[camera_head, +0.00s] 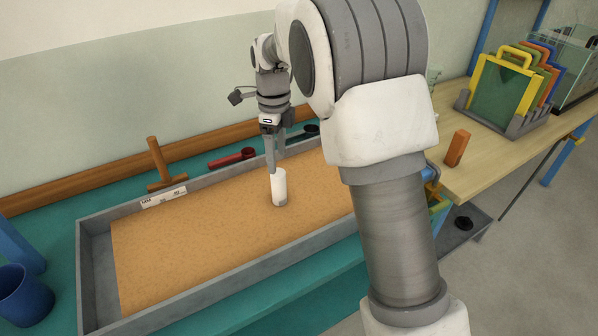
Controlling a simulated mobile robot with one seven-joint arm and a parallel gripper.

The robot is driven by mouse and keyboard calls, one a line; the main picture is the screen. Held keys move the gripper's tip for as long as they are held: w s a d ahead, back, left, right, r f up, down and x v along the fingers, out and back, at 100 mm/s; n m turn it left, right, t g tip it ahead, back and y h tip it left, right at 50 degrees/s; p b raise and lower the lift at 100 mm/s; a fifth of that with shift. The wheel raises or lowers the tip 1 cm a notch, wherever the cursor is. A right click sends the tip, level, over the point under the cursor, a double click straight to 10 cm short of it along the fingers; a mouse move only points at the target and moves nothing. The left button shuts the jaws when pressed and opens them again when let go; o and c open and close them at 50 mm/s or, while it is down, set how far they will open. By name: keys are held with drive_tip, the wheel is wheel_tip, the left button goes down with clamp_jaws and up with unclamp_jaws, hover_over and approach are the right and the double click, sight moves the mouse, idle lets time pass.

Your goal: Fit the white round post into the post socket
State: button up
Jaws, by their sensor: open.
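The white round post (279,185) stands about upright in the middle of the sand-filled tray. A small grey band shows at its foot; I cannot tell whether this is the post socket or whether the post is seated in it. No other socket can be made out. My gripper (275,163) points down just above and behind the post's top. Its jaws are open, and one finger reaches down close to the post's left upper edge. I cannot tell whether it touches.
The grey-walled tray (94,256) lies on a teal bench. A blue cup (24,297) stands left. An orange block (457,148) and a rack of coloured frames (505,85) stand right.

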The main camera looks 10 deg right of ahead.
drive_tip(key=shift+s+d+r, duration=0.15)
drive_tip(key=shift+s+r, duration=0.05)
drive_tip(key=shift+r, duration=0.2)
drive_tip(key=s+d+r+n+t, duration=0.3)
drive_tip(key=s+d+r+n, duration=0.3)
drive_tip(key=s+r+n, duration=0.55)
drive_tip(key=s+d+f+n+t, duration=0.1)
drive_tip(key=s+d+n, duration=0.1)
drive_tip(key=s+n, duration=0.3)
drive_tip(key=s+d+f+n+t, duration=0.1)
drive_tip(key=s+n, duration=0.5)
drive_tip(key=s, duration=0.6)
drive_tip(key=shift+s+d+t, duration=0.2)
drive_tip(key=shift+d+t, duration=0.1)
drive_tip(key=shift+d, duration=0.5)
